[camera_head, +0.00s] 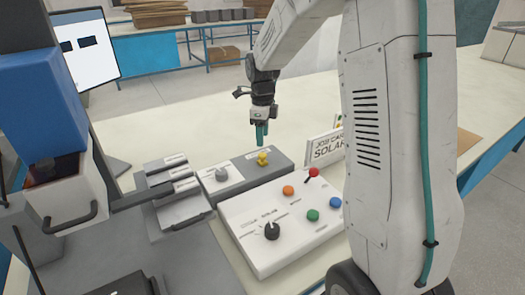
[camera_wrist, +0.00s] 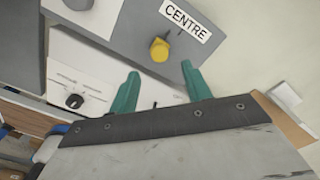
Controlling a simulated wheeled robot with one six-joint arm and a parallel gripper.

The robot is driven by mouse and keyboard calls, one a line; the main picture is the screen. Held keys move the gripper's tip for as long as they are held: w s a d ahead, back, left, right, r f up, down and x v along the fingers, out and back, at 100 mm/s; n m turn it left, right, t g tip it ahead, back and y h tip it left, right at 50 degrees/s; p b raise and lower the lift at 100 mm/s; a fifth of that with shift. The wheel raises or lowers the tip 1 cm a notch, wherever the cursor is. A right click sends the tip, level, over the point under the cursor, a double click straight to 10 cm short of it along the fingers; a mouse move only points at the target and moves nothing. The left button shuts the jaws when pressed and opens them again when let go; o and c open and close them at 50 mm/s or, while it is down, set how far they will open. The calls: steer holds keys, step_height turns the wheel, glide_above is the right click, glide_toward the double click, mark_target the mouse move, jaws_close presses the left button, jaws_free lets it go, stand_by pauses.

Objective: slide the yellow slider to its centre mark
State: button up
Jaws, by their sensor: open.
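The yellow slider (camera_head: 262,158) stands on a grey box on the bench in the head view. In the wrist view the yellow slider (camera_wrist: 159,49) sits below and left of a white label reading CENTRE (camera_wrist: 187,20). A short dark line shows beside the slider, near the label; I cannot tell whether it is the mark or the slot. My gripper (camera_head: 262,135) points down just above the slider. In the wrist view the teal fingers of my gripper (camera_wrist: 160,70) are apart, with the slider just beyond their tips and nothing held.
A white control box (camera_head: 262,255) with a black knob, coloured buttons and a red lever stands in front. A grey knob (camera_head: 221,174) is left of the slider. A white sign (camera_head: 326,148) stands to the right. Bench behind the slider is clear.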

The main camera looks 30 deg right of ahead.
mark_target(262, 154)
step_height(262, 154, down, 7)
steer(key=shift+r, duration=0.15)
jaws_close()
steer(key=shift+d, duration=0.9)
jaws_free()
step_height(262, 154, up, 8)
